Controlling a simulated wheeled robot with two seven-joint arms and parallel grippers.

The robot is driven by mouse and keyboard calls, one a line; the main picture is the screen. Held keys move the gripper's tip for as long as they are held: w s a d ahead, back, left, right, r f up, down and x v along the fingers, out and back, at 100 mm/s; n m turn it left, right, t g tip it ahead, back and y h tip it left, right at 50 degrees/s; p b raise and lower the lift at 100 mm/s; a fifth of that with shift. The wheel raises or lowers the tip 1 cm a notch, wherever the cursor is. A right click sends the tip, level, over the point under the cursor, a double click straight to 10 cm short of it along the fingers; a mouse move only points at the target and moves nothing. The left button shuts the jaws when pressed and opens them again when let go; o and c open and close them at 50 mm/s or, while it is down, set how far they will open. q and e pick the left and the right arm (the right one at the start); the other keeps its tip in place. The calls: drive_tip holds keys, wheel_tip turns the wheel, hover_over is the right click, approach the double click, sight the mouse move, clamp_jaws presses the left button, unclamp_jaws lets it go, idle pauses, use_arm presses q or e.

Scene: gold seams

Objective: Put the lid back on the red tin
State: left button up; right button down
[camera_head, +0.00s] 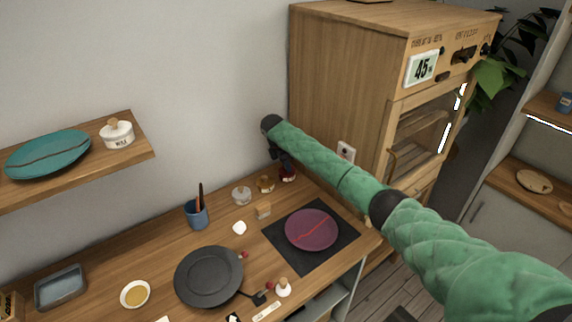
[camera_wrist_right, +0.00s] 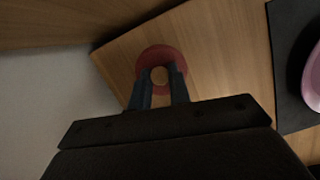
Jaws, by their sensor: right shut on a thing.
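My right gripper (camera_head: 284,164) reaches to the back of the counter beside the wooden cabinet. The red tin (camera_head: 289,174) is there, partly hidden by the gripper. In the right wrist view the gripper's two dark fingers (camera_wrist_right: 160,90) stand on either side of a pale wooden knob (camera_wrist_right: 160,75). The knob sits in the middle of a round red top (camera_wrist_right: 176,58). The gripper is shut on the knob of this lid. I cannot tell whether the lid rests flat on the tin. My left gripper is not in view.
A wooden-lidded jar (camera_head: 265,184) and a glass jar (camera_head: 241,196) stand left of the tin. A purple plate (camera_head: 312,230) lies on a black mat (camera_head: 329,257) in front. The tall wooden cabinet (camera_head: 335,75) rises close on the right.

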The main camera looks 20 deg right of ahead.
drive_tip(key=c, duration=0.7)
unclamp_jaws()
drive_tip(key=shift+c, duration=0.2)
drive_tip(key=shift+r, duration=0.1)
drive_tip(key=shift+r+p, duration=2.95)
drive_tip(key=shift+r, duration=0.5)
clamp_jaws()
drive_tip(key=shift+f+b, duration=0.8)
drive_tip(key=shift+f, duration=1.9)
